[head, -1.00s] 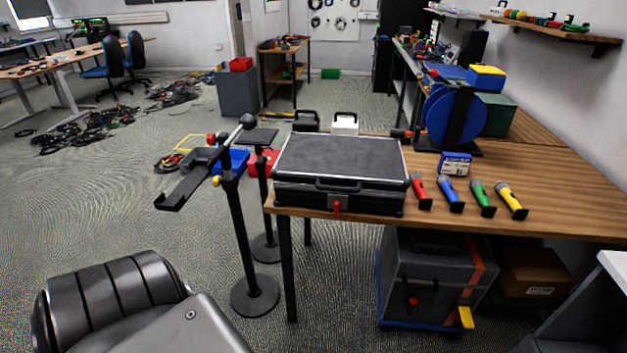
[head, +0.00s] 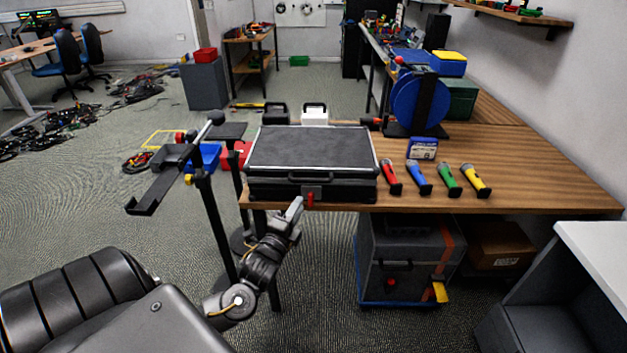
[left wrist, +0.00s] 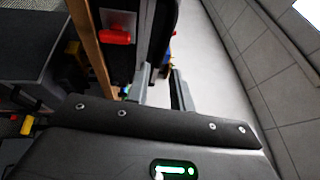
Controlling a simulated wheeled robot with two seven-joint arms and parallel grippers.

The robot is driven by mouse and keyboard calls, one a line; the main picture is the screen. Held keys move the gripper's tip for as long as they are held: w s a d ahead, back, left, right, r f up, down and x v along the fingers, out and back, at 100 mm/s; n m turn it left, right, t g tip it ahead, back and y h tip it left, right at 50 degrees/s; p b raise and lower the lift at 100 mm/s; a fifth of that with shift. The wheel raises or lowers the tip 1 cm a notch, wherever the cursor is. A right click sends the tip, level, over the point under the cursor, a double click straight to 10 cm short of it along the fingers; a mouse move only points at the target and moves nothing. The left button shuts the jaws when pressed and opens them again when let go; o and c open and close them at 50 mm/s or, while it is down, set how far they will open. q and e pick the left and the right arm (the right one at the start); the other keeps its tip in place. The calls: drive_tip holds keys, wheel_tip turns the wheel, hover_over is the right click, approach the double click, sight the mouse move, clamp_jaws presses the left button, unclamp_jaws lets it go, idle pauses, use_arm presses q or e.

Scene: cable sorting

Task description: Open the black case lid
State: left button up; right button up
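The black case (head: 313,150) lies flat on the wooden table near its front edge, its lid shut. A red latch (head: 311,198) sits on a grey plate at the middle of its front. My left gripper (head: 297,207) is just in front of the case, slightly left of and below the latch, apparently not touching it. In the left wrist view, the two fingers (left wrist: 161,78) stand apart with nothing between them. The red latch (left wrist: 115,37) is there to the left of the fingers, beside the dark case side. My right gripper is not in view.
Red, blue, green and yellow microphones (head: 447,180) lie right of the case, with a blue box (head: 422,149) behind them. A black stand (head: 205,195) is left of the table. A grey wheeled case (head: 405,260) is under the table.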

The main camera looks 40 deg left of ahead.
sight(312, 182)
use_arm(q)
drive_tip(key=x, duration=0.3)
drive_tip(key=p+x, duration=0.1)
drive_tip(key=x, duration=0.7)
drive_tip(key=shift+r+p, duration=0.3)
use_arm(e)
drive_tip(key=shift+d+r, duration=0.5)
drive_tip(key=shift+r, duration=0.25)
use_arm(q)
drive_tip(key=shift+s, duration=0.1)
clamp_jaws()
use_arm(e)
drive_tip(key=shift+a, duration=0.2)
